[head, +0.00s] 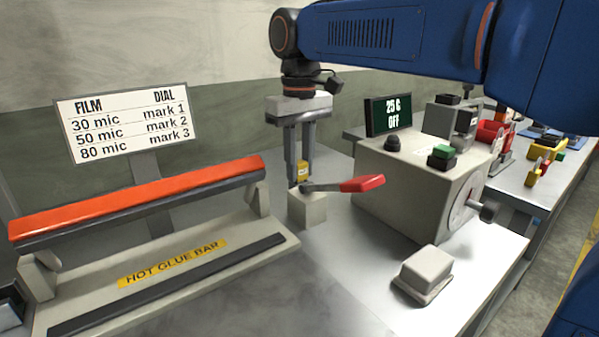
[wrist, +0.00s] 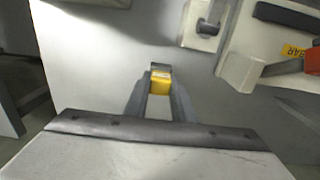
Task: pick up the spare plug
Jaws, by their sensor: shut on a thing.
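The spare plug appears as a small yellow block (head: 303,171) with a pale mark on its face. My gripper (head: 301,178) points down from above and is shut on it, with one finger on each side. In the wrist view the plug (wrist: 160,83) shows between the fingertips (wrist: 158,92). In the head view the fingertips and plug appear just above or behind a small pale block (head: 308,209) with a red-handled lever (head: 361,184). I cannot tell whether the plug touches that block.
A control box (head: 412,190) with a dial and a screen (head: 388,114) reading "25 C OFF" stands right. A pale foot-like block (head: 424,272) lies in front. A sign (head: 128,122) stands behind.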

